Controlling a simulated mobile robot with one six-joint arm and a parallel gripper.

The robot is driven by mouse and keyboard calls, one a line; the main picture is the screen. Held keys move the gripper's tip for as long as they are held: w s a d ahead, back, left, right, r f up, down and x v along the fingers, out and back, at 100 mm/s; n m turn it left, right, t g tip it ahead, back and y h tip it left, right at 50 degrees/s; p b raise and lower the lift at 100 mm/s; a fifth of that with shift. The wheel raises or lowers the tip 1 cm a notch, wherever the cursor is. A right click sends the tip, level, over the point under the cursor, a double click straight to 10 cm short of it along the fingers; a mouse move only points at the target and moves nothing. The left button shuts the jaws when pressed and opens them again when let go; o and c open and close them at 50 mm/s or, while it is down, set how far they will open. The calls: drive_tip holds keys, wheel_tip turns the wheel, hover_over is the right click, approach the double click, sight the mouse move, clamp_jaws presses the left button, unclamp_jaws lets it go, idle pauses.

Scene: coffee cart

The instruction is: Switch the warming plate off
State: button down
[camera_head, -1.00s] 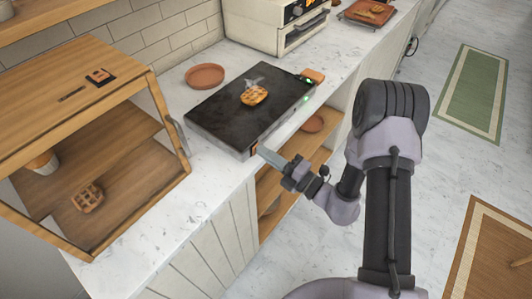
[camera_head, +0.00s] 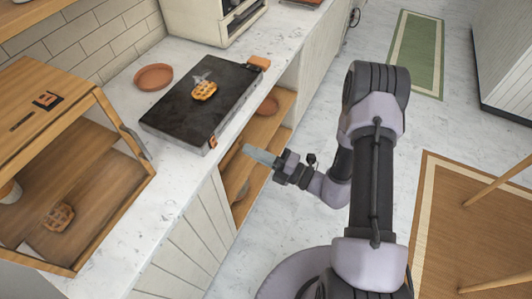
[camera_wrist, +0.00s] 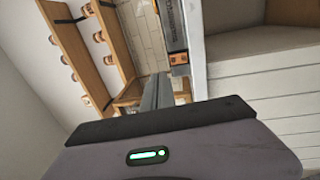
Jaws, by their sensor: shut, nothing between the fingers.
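The warming plate (camera_head: 175,122) is a flat black slab on the counter with a waffle (camera_head: 204,91) on top. A small orange-brown switch (camera_head: 212,142) sits at the near end of its front side, and no green light shows on that side. In the wrist view, part of the plate's side (camera_wrist: 170,22) and the orange-brown switch (camera_wrist: 179,58) show beyond the fingers. My gripper (camera_head: 248,151) is shut and empty, in front of the counter edge, apart from the switch. Its shut fingers also show in the wrist view (camera_wrist: 157,92).
A terracotta plate (camera_head: 153,77) lies behind the warming plate. A wooden display case (camera_head: 85,110) with a waffle inside stands at left. An oven (camera_head: 205,22) stands at the back. Open shelves (camera_head: 262,150) lie below the counter.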

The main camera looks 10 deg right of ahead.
drive_tip(key=s+d, duration=0.1)
drive_tip(key=d, duration=0.1)
drive_tip(key=s+d, duration=0.1)
drive_tip(key=shift+s+d+r+p, duration=0.15)
drive_tip(key=shift+s+r+p, duration=0.15)
drive_tip(key=shift+s, duration=0.05)
drive_tip(key=s+a+r+n+g+h, duration=0.1)
drive_tip(key=s+a+r+n+g, duration=0.3)
drive_tip(key=n, duration=0.4)
drive_tip(key=s+a+r+n+g+h+b, duration=0.1)
drive_tip(key=s+r+n+g, duration=0.35)
drive_tip(key=n, duration=0.35)
drive_tip(key=s+a+r+n+g+h, duration=0.1)
drive_tip(key=s+a+r+n+g, duration=0.25)
drive_tip(key=s+n+g, duration=0.4)
drive_tip(key=s+d+r+n+t+h+b, duration=0.1)
drive_tip(key=d+r+n+t+h, duration=0.6)
drive_tip(key=n, duration=0.9)
drive_tip(key=d+t+h, duration=0.2)
drive_tip(key=h, duration=0.1)
drive_tip(key=shift+d+r+t, duration=0.25)
drive_tip(key=shift+d+t, duration=0.05)
drive_tip(key=shift+t, duration=0.1)
